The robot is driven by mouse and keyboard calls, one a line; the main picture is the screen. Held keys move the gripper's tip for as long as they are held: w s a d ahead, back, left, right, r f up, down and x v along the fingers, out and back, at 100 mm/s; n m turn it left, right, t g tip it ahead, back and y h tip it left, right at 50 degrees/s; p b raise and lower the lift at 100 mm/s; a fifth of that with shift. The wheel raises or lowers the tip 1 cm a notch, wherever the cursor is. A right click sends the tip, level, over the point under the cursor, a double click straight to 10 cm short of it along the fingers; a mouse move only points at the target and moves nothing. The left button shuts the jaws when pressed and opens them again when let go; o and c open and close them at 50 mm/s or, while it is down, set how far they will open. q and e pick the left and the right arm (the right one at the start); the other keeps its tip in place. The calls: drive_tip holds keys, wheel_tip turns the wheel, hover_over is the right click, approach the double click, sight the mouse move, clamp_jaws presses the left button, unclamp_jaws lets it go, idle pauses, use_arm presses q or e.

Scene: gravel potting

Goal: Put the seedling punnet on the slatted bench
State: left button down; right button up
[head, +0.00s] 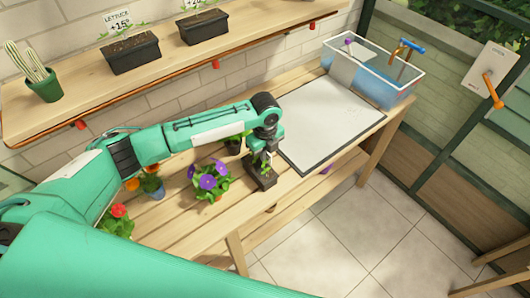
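The seedling punnet (263,182) is a small dark container with bits of green at its top. It is at the tips of my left gripper (262,162), over the front part of the slatted bench (190,236). The gripper appears shut on it, though leaves and the wrist partly hide the fingers. Whether its base touches the slats is hard to tell. The bench is pale wood with long slats. My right gripper is not in view.
Orange and red flowers (119,211) are farther left. A white-topped board (330,120) and a water tub (372,73) occupy the right. Two black planters (131,53) are on the shelf.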

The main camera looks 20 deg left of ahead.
use_arm(q)
drive_tip(key=c, duration=1.6)
unclamp_jaws()
drive_tip(key=shift+f, duration=0.1)
drive_tip(key=shift+c, duration=0.2)
drive_tip(key=shift+r, duration=0.5)
wheel_tip(320, 180, up, 11)
drive_tip(key=shift+r+b, duration=0.15)
drive_tip(key=shift+b, duration=0.85)
